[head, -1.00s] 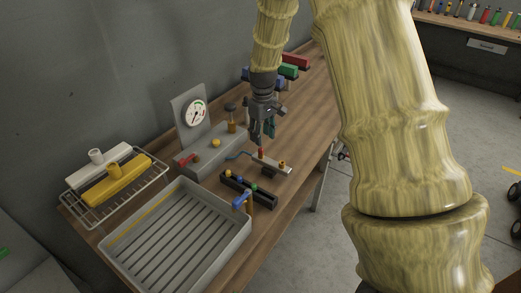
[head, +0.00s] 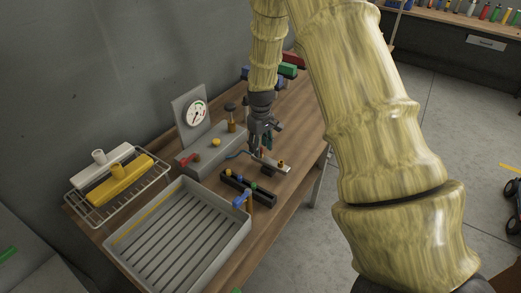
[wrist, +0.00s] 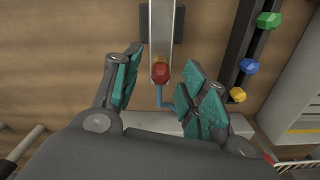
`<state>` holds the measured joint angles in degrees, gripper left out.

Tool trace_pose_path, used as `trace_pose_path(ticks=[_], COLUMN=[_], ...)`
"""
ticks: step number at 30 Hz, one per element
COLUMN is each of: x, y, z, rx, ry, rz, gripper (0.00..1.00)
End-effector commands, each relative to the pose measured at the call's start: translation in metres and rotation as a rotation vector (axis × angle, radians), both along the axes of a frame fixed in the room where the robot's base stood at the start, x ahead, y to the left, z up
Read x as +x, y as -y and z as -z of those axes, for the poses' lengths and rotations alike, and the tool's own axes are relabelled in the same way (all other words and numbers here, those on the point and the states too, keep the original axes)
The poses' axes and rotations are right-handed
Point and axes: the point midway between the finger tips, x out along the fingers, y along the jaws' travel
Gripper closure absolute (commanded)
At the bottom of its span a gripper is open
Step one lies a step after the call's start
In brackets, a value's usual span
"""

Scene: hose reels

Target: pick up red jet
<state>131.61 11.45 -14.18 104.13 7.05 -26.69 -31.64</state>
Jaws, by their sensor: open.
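The red jet (wrist: 160,72) is a small red faceted piece seen from above in the wrist view. It stands at the near end of a pale metal bar (wrist: 160,25). My gripper (wrist: 158,85) is open, with one teal-padded finger on each side of the red jet and visible gaps between. In the head view my gripper (head: 258,150) points down over the bar (head: 279,166), and its fingers mostly hide the red jet there.
A black rack (head: 245,190) with green, blue and yellow jets lies beside the bar. A grey gauge block (head: 205,150) stands behind, with a blue hose (wrist: 165,102) near the fingers.

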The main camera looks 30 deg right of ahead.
Motion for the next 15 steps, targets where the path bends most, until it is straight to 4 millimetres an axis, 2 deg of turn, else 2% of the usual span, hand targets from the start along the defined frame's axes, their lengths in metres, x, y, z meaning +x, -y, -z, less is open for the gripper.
trace_pose_path(ticks=[2, 3, 9, 15], x=[0.0, 0.0, 0.0, -0.0001], y=[0.0, 0.0, 0.0, 0.0], z=[0.0, 0.0, -0.0001, -0.0001], rx=[0.0, 0.0, 0.0, 0.0], ry=[0.0, 0.0, 0.0, 0.0], rz=[0.0, 0.0, 0.0, 0.0], gripper=[0.57, 0.61, 0.96, 0.97])
